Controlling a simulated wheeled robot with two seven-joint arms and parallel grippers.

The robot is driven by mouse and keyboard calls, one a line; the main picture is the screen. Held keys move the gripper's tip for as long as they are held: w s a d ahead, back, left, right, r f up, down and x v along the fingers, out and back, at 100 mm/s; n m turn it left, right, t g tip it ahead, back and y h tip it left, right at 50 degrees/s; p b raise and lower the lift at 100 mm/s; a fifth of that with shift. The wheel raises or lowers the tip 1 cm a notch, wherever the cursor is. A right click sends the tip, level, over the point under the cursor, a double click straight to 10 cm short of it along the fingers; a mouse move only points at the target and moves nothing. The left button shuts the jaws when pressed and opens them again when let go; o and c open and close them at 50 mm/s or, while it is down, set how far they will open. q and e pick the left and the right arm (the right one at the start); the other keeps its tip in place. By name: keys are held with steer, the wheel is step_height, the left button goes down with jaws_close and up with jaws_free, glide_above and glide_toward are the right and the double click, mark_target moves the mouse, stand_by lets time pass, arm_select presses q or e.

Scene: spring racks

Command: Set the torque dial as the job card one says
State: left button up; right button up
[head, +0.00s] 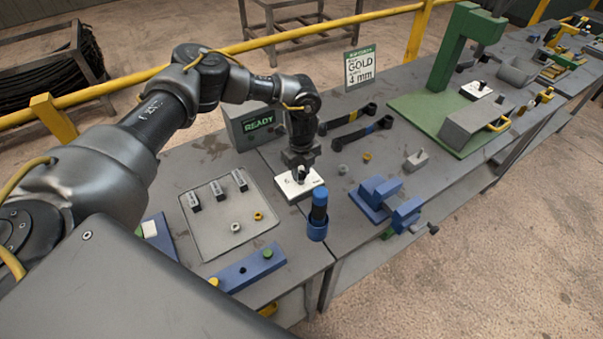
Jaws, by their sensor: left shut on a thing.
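My left gripper (301,168) reaches down over a white dial plate (310,187) on the bench and is shut on the black knob of the dial, which its fingers mostly hide. Small marks show near the plate's edges, but I cannot read which one the knob points at. My right gripper is not in view.
A grey box with a READY display (258,124) stands behind the dial. A blue-capped cylinder (318,217) stands just in front. A grey tray (208,237) with small parts lies left, a blue vise (376,195) right. A green press (447,55) stands farther right.

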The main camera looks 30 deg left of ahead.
arm_select(q)
steer(key=m+b, duration=0.2)
steer(key=m, duration=0.1)
steer(key=shift+w+a, duration=0.1)
steer(key=shift+r+m+b, duration=0.15)
steer(key=shift+m+b, duration=0.45)
steer(key=shift+m, duration=0.6)
steer(key=o, duration=0.8)
steer(key=shift+c, duration=0.2)
steer(key=shift+o, duration=1.1)
